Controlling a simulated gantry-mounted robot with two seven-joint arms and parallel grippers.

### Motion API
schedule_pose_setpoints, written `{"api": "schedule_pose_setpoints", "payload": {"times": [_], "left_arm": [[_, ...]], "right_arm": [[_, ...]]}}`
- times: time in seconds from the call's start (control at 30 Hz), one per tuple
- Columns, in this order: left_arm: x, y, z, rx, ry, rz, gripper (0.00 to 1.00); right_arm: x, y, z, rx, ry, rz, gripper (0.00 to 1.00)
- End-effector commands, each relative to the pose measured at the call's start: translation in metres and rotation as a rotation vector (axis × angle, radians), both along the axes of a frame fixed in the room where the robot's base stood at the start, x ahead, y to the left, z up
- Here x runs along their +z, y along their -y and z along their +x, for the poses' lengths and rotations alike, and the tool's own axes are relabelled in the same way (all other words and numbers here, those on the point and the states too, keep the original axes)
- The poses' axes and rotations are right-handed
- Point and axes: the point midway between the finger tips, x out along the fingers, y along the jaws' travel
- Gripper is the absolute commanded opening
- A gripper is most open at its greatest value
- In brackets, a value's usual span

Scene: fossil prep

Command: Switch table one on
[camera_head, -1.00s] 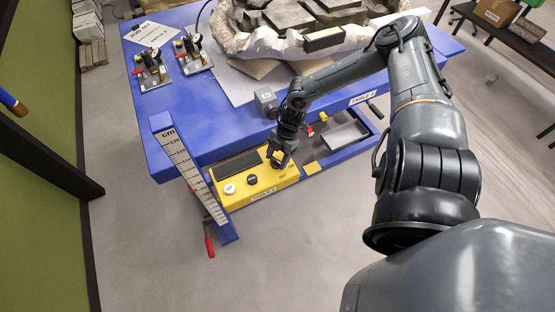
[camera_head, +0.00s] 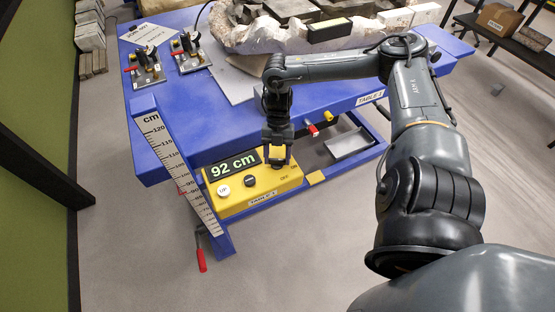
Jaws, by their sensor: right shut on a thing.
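The blue table one (camera_head: 240,124) carries the label TABLE 1 on its front edge. Its yellow control box (camera_head: 238,204) sits low at the front, with a white UP button (camera_head: 223,190), a black button (camera_head: 250,181) and a display (camera_head: 232,170) lit with green "92 cm". My right gripper (camera_head: 278,162) points down at the right end of the box, shut on the switch knob there; the gripper mostly hides the knob. My left gripper is not in view.
A height scale (camera_head: 178,165) stands left of the box, with a red-handled lever (camera_head: 201,260) below. Clamps (camera_head: 145,68) and a large jacketed fossil (camera_head: 285,35) lie on the tabletop. A metal tray (camera_head: 349,143) is right of the box.

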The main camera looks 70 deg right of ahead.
Motion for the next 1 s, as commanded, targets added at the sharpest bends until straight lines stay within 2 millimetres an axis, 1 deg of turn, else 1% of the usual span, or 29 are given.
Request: {"api": "schedule_pose_setpoints", "payload": {"times": [0.1,0.47,0.5,0.63,0.67,1.0], "left_arm": [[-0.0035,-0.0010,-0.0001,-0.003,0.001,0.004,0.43],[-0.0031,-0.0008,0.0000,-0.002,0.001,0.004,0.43],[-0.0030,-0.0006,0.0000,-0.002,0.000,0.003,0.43],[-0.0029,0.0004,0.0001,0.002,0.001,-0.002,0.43],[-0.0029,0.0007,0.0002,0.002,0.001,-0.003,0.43],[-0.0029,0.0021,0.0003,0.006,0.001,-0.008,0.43]], "right_arm": [[-0.0006,0.0002,0.0000,0.014,0.001,-0.001,0.29],[0.0001,0.0002,-0.0001,0.017,0.000,-0.001,0.29],[0.0001,0.0002,-0.0001,0.017,0.000,-0.001,0.63],[0.0000,0.0001,-0.0001,0.017,0.000,-0.001,0.82],[0.0000,0.0001,-0.0001,0.017,0.000,-0.001,0.85],[0.0018,0.0011,0.0005,0.016,0.001,-0.002,0.85]]}}
